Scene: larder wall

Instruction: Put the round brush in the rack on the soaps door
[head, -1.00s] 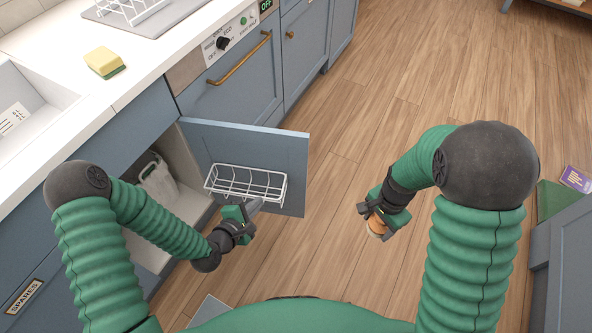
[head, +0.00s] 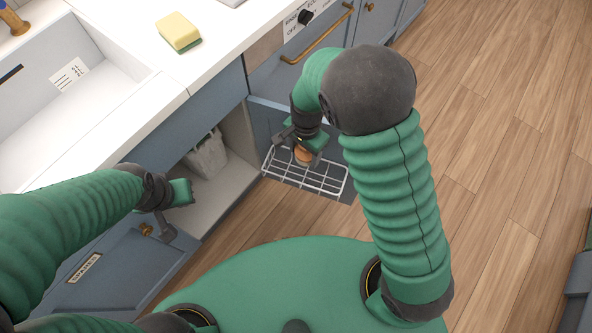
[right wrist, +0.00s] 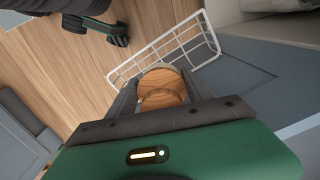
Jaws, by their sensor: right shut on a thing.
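The round brush (head: 303,155), with a wooden, orange-brown body, is held between the fingers of my right gripper (head: 301,147). It also shows between the fingers in the right wrist view (right wrist: 161,87). The white wire rack (head: 325,187) is on the inner face of the open blue-grey soaps door (head: 266,122). In the head view the brush overlaps the rack's back part; I cannot tell how far above the rack it is. In the right wrist view the rack (right wrist: 208,42) lies just beyond the brush. My left gripper (head: 168,215) hangs before the cupboard; its finger gap is unclear.
The open cupboard holds a pale bag-like thing (head: 207,157). A yellow and green sponge (head: 179,33) lies on the white worktop (head: 130,55) beside the sink (head: 75,95). Wooden floor (head: 490,150) is clear on the right.

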